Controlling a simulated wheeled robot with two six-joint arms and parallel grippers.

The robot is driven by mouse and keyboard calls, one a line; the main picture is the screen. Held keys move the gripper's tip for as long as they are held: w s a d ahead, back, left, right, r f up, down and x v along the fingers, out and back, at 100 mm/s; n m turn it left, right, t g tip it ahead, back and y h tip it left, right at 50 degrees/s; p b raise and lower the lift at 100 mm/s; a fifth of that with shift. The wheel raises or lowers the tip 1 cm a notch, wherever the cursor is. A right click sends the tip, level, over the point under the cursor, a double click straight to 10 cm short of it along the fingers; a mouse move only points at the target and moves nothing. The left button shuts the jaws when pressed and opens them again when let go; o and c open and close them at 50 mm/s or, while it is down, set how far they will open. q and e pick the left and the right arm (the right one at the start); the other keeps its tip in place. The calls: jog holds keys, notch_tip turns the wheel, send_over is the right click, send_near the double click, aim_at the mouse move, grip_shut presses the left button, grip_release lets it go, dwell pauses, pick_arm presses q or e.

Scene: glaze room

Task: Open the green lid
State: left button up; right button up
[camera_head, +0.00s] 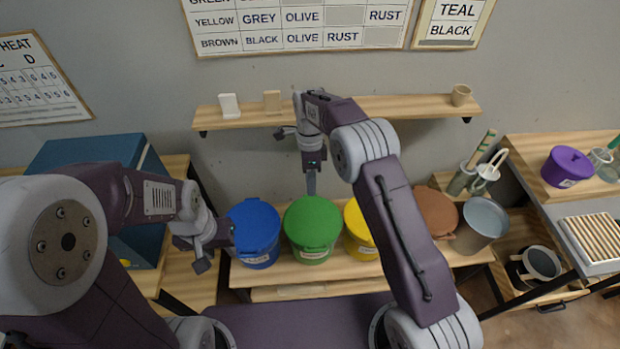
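The green bucket with its green lid (313,218) stands on the wooden bench, between a blue bucket and a yellow one. The lid lies flat on top and looks closed. My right gripper (311,186) points down over the lid's back edge, its narrow fingers ending at or just above it. I cannot tell whether it touches the lid, or whether its fingers are apart. My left gripper (226,240) is at the left side of the blue bucket, away from the green lid. Its finger gap is not clear.
The blue bucket (254,229) and yellow bucket (359,226) stand close beside the green one. A brown-lidded bucket (436,209) and an open grey bucket (482,222) are further right. A wall shelf (400,105) runs behind my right arm. A blue box (90,152) is at left.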

notch_tip(320, 180, up, 6)
jog(key=w+d+t, duration=0.1)
jog(key=w+d, duration=0.1)
jog(key=s+d+r, duration=0.5)
jog(key=s+d, duration=0.2)
jog(key=s+d+f+n+t, duration=0.1)
jog(key=s+d+f+n, duration=0.1)
jog(key=s+n, duration=0.5)
jog(key=s+d+f+n+t, duration=0.1)
jog(key=s+f+n, duration=0.4)
jog(key=s+n, duration=0.3)
jog(key=n, duration=0.2)
jog(key=shift+s+d+f+n, duration=0.25)
jog(key=shift+s+d+n, duration=0.05)
jog(key=shift+d+n, duration=0.1)
grip_shut()
jog(key=shift+s, duration=0.15)
